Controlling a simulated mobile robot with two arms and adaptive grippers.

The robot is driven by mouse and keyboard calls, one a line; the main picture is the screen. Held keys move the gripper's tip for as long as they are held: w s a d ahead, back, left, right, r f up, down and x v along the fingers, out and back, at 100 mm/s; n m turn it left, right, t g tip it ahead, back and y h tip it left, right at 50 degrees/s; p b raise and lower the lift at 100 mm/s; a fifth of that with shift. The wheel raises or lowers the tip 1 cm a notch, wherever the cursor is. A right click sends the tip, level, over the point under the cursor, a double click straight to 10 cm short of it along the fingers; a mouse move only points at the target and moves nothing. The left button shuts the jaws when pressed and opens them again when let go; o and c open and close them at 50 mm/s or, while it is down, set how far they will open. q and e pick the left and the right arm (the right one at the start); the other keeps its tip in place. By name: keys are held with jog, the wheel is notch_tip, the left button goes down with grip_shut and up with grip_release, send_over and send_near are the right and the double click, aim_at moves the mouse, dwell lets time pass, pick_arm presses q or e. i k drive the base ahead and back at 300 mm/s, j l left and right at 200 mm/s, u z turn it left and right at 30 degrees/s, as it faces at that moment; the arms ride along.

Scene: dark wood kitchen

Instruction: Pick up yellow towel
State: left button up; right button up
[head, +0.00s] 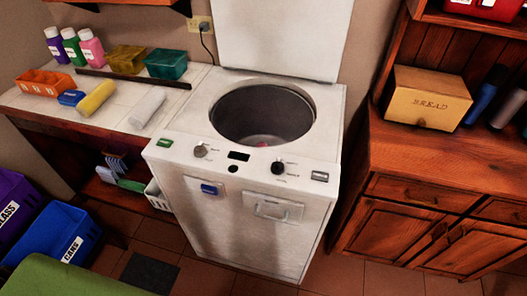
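A rolled yellow towel (97,99) lies on the white tiled counter (118,120) at the left. It lies at a slant between a small blue item (71,98) and a rolled white towel (147,107). Its whole upper side shows and nothing covers it. Neither of my grippers is in the head view.
A white top-loading washer (255,220) stands right of the counter, lid up, something small and red (262,145) inside. Bins (55,228) stand lower left, a wooden cabinet (430,160) right.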

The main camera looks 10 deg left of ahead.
aim_at(88, 106)
jog(key=u, duration=1.6)
jog(key=z, duration=0.4)
